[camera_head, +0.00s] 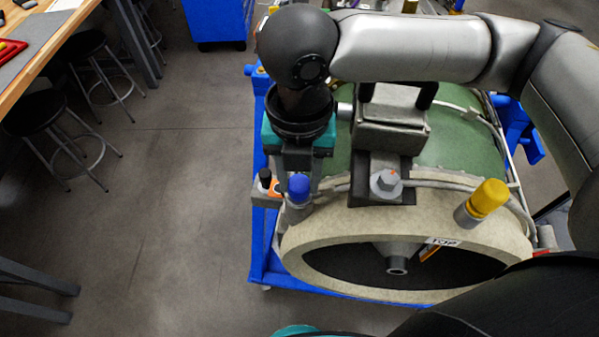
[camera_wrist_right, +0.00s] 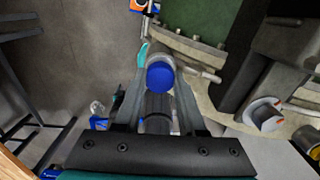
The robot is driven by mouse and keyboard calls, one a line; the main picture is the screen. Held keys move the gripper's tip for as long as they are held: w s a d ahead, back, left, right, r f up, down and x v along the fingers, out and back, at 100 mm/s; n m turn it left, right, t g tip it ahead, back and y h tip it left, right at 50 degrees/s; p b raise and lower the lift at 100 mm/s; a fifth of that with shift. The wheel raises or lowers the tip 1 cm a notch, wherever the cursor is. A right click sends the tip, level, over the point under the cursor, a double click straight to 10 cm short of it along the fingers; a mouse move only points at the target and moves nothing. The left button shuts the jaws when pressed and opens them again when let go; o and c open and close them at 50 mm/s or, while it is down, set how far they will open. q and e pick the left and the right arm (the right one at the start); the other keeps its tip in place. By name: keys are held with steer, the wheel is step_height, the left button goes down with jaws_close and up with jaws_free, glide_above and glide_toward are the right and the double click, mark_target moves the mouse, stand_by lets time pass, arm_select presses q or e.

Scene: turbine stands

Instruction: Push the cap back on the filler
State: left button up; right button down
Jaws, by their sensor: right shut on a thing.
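The blue cap (camera_head: 299,187) sits over a grey filler neck (camera_head: 297,208) at the left of the turbine's rim. The wrist view also shows the blue cap (camera_wrist_right: 160,75) between the fingertips. My right gripper (camera_head: 288,183) comes down from above and is shut on the blue cap. I cannot tell whether the cap is fully seated. The finger contact is partly hidden in the head view. A yellow cap (camera_head: 488,196) is on another neck (camera_head: 468,214) at the right of the rim. My left gripper is not in view.
A hex-headed bolt (camera_head: 386,182) on a dark bracket is right of the gripper. A black knob (camera_head: 265,176) and an orange-marked part are close on its left. The blue stand (camera_head: 260,245) carries the turbine. Stools (camera_head: 38,112) and a workbench are at left, with open floor between.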

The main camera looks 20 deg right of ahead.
mark_target(299, 182)
steer(key=shift+s+f, duration=0.15)
steer(key=shift+f, duration=0.15)
steer(key=c, duration=0.9)
jaws_free()
steer(key=o, duration=0.6)
steer(key=shift+w+r, duration=0.15)
steer(key=shift+w, duration=0.05)
steer(key=shift+o, duration=0.2)
steer(key=shift+r, duration=0.1)
step_height(299, 182, up, 3)
steer(key=p, duration=0.3)
steer(key=shift+r+p, duration=0.55)
steer(key=shift+r, duration=1.4)
